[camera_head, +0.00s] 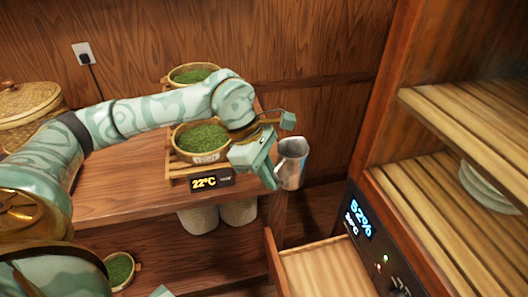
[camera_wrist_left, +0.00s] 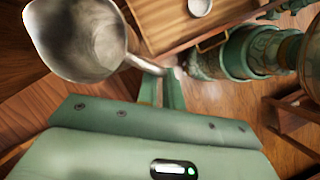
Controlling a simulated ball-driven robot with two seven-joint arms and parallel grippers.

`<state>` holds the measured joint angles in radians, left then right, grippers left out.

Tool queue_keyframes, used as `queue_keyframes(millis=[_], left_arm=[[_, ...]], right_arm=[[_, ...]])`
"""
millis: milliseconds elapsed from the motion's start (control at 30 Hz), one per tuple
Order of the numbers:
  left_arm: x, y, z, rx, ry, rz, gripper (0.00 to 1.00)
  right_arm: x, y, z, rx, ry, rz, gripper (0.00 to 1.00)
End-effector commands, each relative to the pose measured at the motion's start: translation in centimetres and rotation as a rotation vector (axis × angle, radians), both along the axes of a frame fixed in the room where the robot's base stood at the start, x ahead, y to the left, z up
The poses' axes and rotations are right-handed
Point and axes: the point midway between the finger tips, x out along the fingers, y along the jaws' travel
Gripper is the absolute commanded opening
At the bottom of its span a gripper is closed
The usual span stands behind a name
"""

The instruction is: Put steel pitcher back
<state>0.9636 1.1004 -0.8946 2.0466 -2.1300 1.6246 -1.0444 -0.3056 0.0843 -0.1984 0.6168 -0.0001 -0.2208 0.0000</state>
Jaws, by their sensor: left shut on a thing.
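The steel pitcher (camera_head: 292,165) is held up in the air just off the right end of the wooden table, upright or nearly so. My left gripper (camera_head: 275,172) is shut on its handle, on the pitcher's left side. In the left wrist view the pitcher (camera_wrist_left: 85,40) shows at the upper left with its open mouth toward the camera, and it looks empty. The fingers of my left gripper (camera_wrist_left: 165,88) close on the handle there. My right gripper does not show clearly in either view.
Green tea baskets (camera_head: 201,143) stand on a wooden rack behind a 22°C display (camera_head: 211,182). An open drawer (camera_head: 330,272) juts out below the pitcher. The slatted cabinet (camera_head: 455,115) with plates (camera_head: 487,187) rises at the right. White containers (camera_head: 238,212) stand under the tabletop.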

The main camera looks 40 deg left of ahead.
Motion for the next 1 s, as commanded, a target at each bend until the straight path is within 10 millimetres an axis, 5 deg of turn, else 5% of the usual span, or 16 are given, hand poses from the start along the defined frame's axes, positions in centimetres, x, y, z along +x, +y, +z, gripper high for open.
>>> queue_keyframes(millis=[200,367,1000], left_arm=[[1.6,1.5,4.3,-0.002,-0.005,0.362,0.00],[2.3,2.3,5.2,-0.002,0.000,0.474,0.00],[10.8,10.8,-3.1,-0.003,0.005,0.484,0.00]], right_arm=[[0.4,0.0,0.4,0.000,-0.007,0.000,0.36],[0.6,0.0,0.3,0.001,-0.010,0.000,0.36],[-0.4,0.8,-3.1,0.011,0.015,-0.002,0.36]])
